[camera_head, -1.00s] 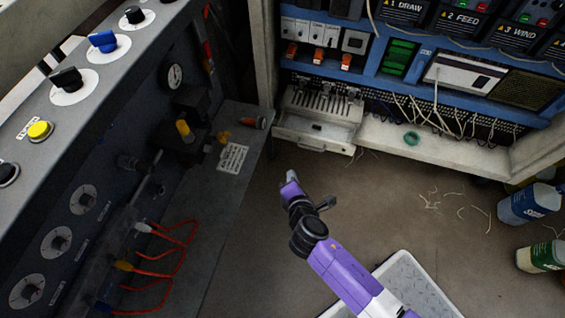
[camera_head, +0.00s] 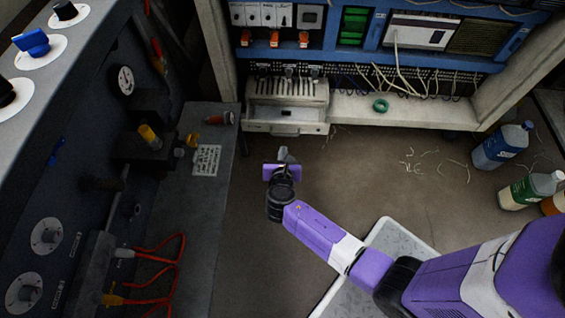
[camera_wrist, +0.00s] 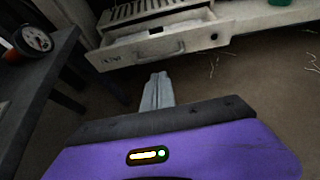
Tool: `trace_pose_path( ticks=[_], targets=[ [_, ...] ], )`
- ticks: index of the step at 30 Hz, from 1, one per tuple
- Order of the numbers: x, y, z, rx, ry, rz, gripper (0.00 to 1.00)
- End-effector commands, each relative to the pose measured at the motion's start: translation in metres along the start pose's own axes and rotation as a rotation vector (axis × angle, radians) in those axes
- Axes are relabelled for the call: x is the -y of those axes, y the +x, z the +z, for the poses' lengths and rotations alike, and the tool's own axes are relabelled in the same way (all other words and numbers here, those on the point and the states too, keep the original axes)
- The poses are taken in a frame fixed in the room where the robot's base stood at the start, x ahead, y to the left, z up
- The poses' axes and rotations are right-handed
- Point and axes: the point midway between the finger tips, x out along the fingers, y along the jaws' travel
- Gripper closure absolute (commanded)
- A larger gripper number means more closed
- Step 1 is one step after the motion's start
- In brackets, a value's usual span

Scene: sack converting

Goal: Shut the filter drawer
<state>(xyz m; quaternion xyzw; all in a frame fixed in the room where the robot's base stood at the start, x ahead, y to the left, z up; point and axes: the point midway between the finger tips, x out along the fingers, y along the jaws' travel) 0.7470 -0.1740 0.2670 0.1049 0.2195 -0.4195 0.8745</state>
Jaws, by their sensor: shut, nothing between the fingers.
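The filter drawer (camera_head: 287,118) is a pale grey drawer low in the cabinet. In the wrist view the drawer (camera_wrist: 140,52) stands somewhat out, its inside showing behind the front, with a small handle on the front. My gripper (camera_head: 284,155) is shut and empty, just in front of and below the drawer in the head view. In the wrist view my closed fingers (camera_wrist: 157,92) point at the drawer front, with a small gap showing between them in the picture. I cannot tell the exact distance.
A dark side bench (camera_head: 212,185) with a gauge and red hoses stands to the left. A green tape ring (camera_head: 380,105) lies on the cabinet ledge right of the drawer. Bottles (camera_head: 502,147) stand at the right. The floor before the cabinet is open, with stray threads.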

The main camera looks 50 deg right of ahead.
Motion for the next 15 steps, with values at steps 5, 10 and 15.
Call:
trace_pose_path(
  ticks=[5, 10, 15],
  targets=[
    [0.0, 0.035, 0.001, 0.002, 0.003, -0.002, 1.0],
    [0.0, 0.053, 0.007, 0.001, 0.002, -0.001, 1.0],
    [0.0, 0.059, 0.011, 0.0, 0.002, -0.001, 1.0]
  ],
)
